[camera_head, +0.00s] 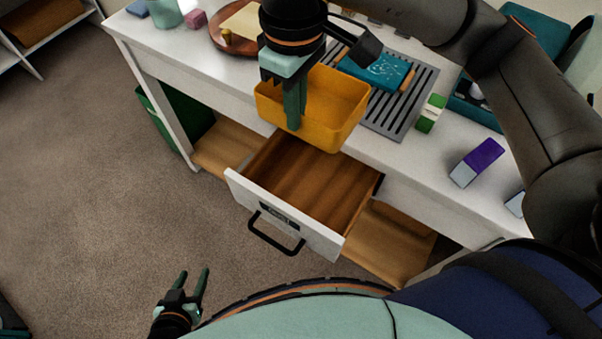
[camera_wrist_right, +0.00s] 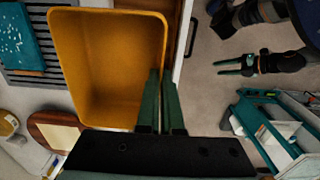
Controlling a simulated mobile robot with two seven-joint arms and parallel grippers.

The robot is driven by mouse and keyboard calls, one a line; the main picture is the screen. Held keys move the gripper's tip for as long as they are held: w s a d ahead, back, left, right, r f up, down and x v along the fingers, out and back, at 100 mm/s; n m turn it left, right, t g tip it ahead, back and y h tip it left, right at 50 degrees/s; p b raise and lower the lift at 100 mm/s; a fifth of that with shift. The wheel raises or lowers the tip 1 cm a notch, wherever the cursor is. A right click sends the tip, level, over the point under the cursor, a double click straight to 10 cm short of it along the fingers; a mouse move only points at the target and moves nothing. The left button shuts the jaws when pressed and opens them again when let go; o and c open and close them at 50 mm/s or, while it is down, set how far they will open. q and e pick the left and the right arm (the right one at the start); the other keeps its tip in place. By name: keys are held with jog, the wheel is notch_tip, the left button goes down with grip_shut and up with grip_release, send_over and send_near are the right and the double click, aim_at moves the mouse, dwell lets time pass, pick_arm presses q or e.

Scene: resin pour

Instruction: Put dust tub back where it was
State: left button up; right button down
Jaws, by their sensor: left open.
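The orange-yellow dust tub (camera_head: 345,112) is empty and upright at the front edge of the white worktop, its front overlapping the open drawer in the head view. My right gripper (camera_head: 294,122) points down at its near wall. In the right wrist view the two fingers (camera_wrist_right: 160,78) are close together on the wall of the tub (camera_wrist_right: 100,60), one inside and one outside. Whether the tub's base touches the worktop is unclear. The open drawer (camera_head: 310,185) has a wooden inside that looks empty, and a labelled white front. My left gripper (camera_head: 191,282) is open and empty over the floor.
A grey slatted mat (camera_head: 402,112) with a teal piece (camera_head: 380,72) lies behind the tub. Green-white (camera_head: 431,113) and purple (camera_head: 478,162) blocks stand to its right. A round wooden board (camera_head: 222,40) is at the left. A green bin (camera_head: 180,120) stands under the worktop.

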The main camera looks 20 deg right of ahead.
jog(key=shift+s+f, duration=0.1)
jog(key=shift+f, duration=13.8)
jog(key=shift+f+b, duration=0.2)
jog(key=shift+b, duration=0.15)
jog(key=c, duration=1.1)
grip_release()
jog(key=shift+r, duration=0.1)
notch_tip(320, 180, up, 12)
jog(key=shift+r, duration=0.15)
